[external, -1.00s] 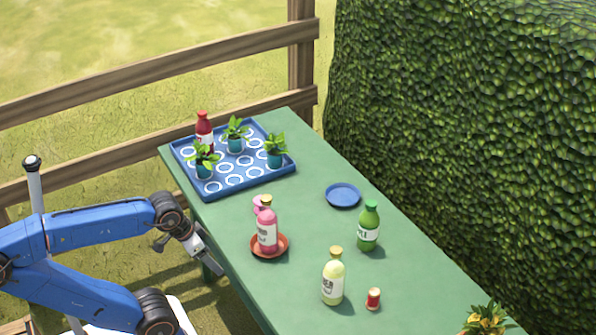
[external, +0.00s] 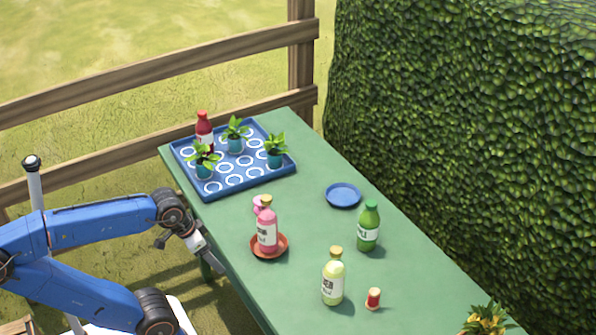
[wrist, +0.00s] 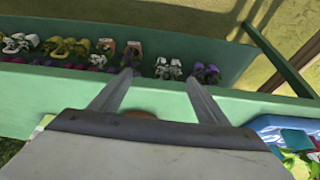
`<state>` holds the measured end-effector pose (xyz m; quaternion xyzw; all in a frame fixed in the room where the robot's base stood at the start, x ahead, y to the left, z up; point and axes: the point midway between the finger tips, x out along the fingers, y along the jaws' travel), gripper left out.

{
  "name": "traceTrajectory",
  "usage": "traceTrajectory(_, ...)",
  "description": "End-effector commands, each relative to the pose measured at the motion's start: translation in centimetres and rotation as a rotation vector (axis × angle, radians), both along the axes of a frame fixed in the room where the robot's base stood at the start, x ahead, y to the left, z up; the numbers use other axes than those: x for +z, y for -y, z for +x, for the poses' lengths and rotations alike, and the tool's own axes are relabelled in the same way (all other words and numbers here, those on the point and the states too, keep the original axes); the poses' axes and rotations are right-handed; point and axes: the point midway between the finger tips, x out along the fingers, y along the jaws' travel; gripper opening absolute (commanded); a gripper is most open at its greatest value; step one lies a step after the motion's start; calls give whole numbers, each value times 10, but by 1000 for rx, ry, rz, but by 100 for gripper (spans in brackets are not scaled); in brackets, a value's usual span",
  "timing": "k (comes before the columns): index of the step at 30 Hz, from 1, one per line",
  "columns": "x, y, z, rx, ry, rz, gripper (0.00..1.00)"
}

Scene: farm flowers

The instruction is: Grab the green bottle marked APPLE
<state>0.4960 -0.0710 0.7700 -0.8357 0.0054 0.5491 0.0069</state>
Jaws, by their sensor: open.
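The green bottle (external: 368,228) stands upright on the right part of the green table (external: 310,235), with a green cap and a pale label that is only partly readable. My gripper (external: 219,258) is at the table's left edge, well to the left of the bottle, with the red saucer and pink bottle between them. In the wrist view my gripper (wrist: 160,77) has its two fingers spread apart with nothing held between them. The green bottle cannot be made out in the wrist view.
A pink bottle (external: 267,232) stands on a red saucer (external: 283,247). A pale yellow bottle (external: 333,283) and a small red spool-like item (external: 373,299) are in front of the green bottle. A blue plate (external: 342,195) lies behind it. A blue tray (external: 240,187) holds potted plants.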

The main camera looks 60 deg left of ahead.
Motion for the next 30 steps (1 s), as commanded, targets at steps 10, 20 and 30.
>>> traceTrajectory(10, 92, 15, 78, -234, -69, 75, 69)
traceTrajectory(20, 172, 39, 166, -499, -141, 147, 69)
traceTrajectory(30, 231, 73, 257, -777, -210, 208, 69)
